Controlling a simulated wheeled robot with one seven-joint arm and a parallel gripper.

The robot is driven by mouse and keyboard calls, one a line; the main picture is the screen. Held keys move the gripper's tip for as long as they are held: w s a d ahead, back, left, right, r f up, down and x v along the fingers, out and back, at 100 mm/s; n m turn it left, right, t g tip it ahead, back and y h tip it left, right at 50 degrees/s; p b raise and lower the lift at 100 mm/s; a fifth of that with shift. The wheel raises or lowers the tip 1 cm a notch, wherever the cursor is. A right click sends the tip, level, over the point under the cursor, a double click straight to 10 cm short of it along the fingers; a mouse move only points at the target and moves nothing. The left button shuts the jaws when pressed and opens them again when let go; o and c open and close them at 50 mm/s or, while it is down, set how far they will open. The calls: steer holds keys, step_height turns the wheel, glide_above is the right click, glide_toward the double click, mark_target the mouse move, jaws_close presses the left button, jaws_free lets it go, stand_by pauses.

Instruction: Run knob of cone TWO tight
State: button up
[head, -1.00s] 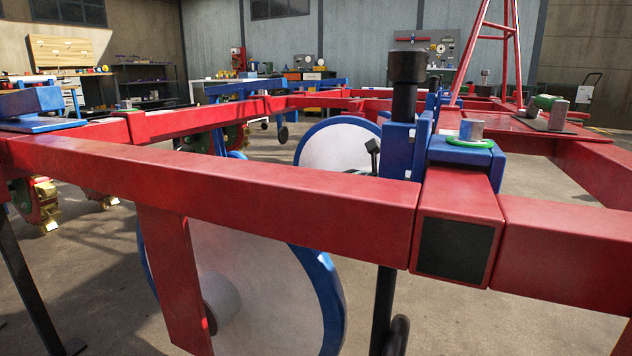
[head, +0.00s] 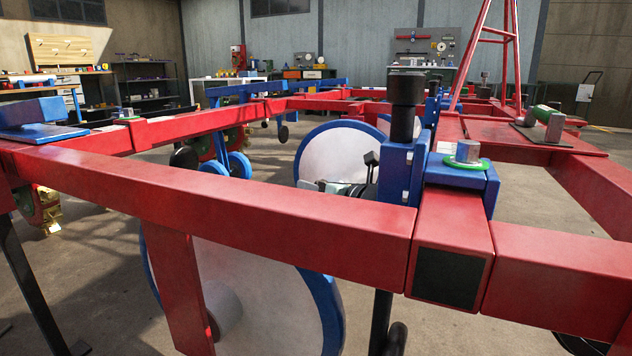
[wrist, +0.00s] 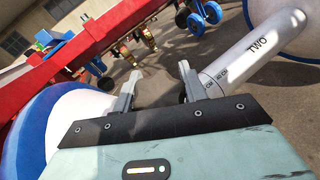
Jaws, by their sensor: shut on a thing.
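In the wrist view, cone TWO (wrist: 250,52) is a grey tapered tube with the black word TWO and a printed scale at its lower left end. That end lies right beside the right finger of my gripper (wrist: 157,84). The fingers stand apart, and the grip is on a thing whose body I cannot make out; the knob is not clearly visible. In the head view, my gripper (head: 335,187) shows only partly behind the red beam, between two large white discs.
A long red beam (head: 230,187) crosses in front of my gripper. A white disc with a blue rim (head: 338,158) stands close behind, and another (head: 250,290) below the beam. A blue clamp with a black post (head: 404,115) stands at right.

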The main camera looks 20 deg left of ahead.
steer(key=shift+w+d+f+m+t+h, duration=0.15)
steer(key=shift+m+t+h, duration=0.5)
steer(key=shift+m, duration=0.25)
steer(key=o, duration=1)
steer(key=n+g+y+b, duration=0.1)
steer(key=n+g, duration=0.1)
steer(key=shift+n+y, duration=0.25)
steer(key=shift+n, duration=0.05)
steer(key=shift+s+a+n+g+y+b, duration=0.2)
steer(key=shift+n+g+y+b, duration=0.2)
steer(key=shift+n+g, duration=0.3)
steer(key=shift+s+a+n+g+y+b, duration=0.2)
steer(key=shift+n+g+y+b, duration=0.25)
steer(key=shift+n, duration=0.35)
steer(key=shift+d, duration=0.1)
steer(key=shift+w+d+n+b, duration=0.1)
steer(key=shift+d+n+b, duration=0.05)
steer(key=shift+n+b, duration=0.25)
